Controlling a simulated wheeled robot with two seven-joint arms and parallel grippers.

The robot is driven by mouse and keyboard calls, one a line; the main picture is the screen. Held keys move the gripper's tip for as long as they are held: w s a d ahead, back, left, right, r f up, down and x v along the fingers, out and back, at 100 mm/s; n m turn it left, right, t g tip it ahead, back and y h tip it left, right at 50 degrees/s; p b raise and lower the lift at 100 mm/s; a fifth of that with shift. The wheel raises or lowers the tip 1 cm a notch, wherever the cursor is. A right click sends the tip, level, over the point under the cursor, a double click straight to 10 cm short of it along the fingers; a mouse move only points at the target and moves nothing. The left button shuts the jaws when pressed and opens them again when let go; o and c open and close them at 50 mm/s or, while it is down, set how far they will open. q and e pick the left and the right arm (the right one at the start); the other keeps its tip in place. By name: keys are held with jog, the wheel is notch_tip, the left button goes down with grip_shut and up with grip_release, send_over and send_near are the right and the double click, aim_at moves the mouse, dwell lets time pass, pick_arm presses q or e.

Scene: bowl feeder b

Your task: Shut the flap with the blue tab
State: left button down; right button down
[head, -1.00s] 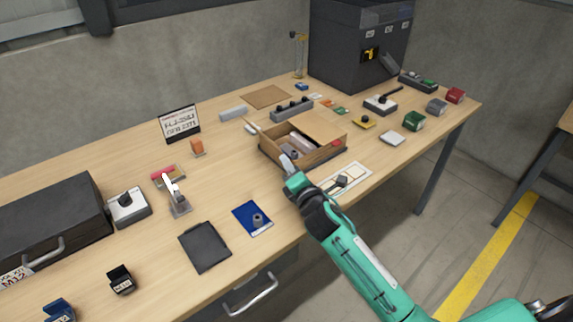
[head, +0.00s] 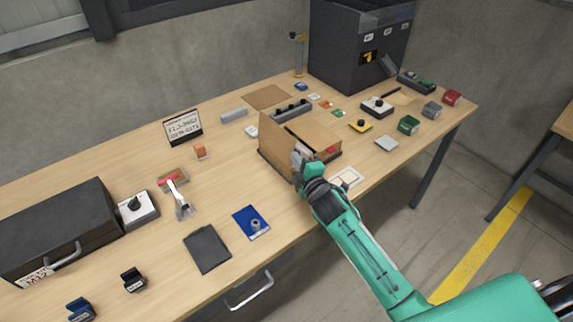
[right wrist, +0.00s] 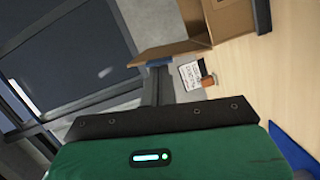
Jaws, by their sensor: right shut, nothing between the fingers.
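The cardboard box (head: 322,160) stands on the workbench, partly hidden by my right arm. Its left flap (head: 277,142) stands up steeply, and its right flap (head: 314,130) lies over the right part of the box, with a red tab (head: 332,150) near its front. The blue tab (right wrist: 160,62) shows in the right wrist view at the edge of a raised flap (right wrist: 172,51). My right gripper (head: 299,156) is shut and empty at the front of the left flap. Its fingers (right wrist: 158,74) are at the blue tab; contact is hard to tell. My left gripper is not in view.
A grey row of knobs (head: 291,110) stands behind the box. A white-framed plate (head: 347,177) lies in front, close to my right arm. A blue plate (head: 251,223) and dark pad (head: 207,249) lie left.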

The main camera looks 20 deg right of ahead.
jog(key=w+d+f+m+g+y+p, duration=0.1)
jog(key=d+m, duration=0.1)
jog(key=m, duration=0.2)
jog(key=d+f+m+g+y+p, duration=0.1)
jog(key=d+f+m, duration=0.1)
jog(key=d+m, duration=0.1)
jog(key=w+d+f+m+g+p, duration=0.1)
jog(key=d+m, duration=0.1)
jog(key=m, duration=0.3)
jog(key=shift+w+d+f+y, duration=0.15)
jog(key=shift+w+f+y, duration=0.05)
jog(key=shift+w+y, duration=0.2)
jog(key=shift+d+f, duration=0.1)
jog(key=shift+f, duration=0.15)
dwell(0.5)
